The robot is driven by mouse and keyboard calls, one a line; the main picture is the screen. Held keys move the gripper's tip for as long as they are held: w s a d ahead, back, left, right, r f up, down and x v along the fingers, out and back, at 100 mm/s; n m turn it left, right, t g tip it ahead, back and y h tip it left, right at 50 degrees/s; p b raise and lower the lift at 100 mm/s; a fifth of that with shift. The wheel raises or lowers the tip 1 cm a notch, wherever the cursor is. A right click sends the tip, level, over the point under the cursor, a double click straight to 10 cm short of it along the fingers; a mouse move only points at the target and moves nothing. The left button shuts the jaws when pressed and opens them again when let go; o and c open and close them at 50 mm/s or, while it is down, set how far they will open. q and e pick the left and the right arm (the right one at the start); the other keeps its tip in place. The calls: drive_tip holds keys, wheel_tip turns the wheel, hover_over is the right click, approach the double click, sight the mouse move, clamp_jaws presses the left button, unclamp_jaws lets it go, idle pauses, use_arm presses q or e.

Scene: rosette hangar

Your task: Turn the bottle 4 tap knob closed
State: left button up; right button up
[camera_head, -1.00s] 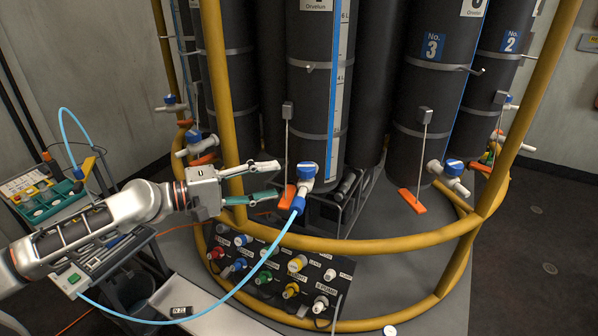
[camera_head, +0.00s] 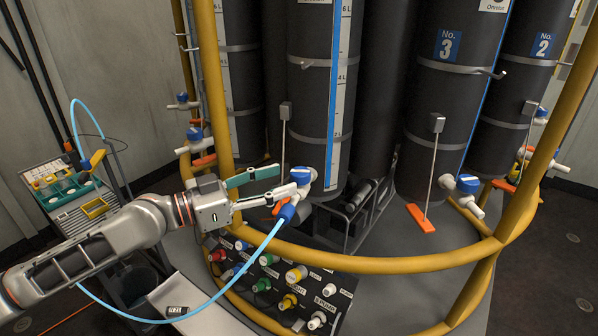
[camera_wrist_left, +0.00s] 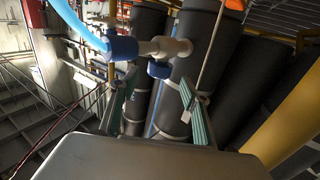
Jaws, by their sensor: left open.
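The front black bottle (camera_head: 307,105) has a white tap with a blue knob (camera_head: 302,174); its number is not readable here. A blue hose (camera_head: 250,258) is fitted to this tap. My left gripper (camera_head: 285,179) is open, with its green-padded fingers pointing at the tap and the tips close to the knob. In the left wrist view, the knob (camera_wrist_left: 158,69) shows between and beyond the two finger tips, with the white tap body (camera_wrist_left: 165,47) beside it. Whether a finger touches the knob I cannot tell. My right gripper is out of view.
A yellow rail (camera_head: 400,262) rings the bottles, with a yellow post (camera_head: 212,80) close by my left gripper. An orange-ended lever (camera_head: 420,218) hangs by bottle No. 3 (camera_head: 448,60). Below is a panel of coloured connectors (camera_head: 262,284). A tool tray (camera_head: 70,190) stands at left.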

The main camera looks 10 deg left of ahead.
sight(300, 171)
use_arm(q)
drive_tip(key=shift+p+x, duration=0.9)
drive_tip(key=shift+x, duration=2.05)
drive_tip(key=c, duration=1.2)
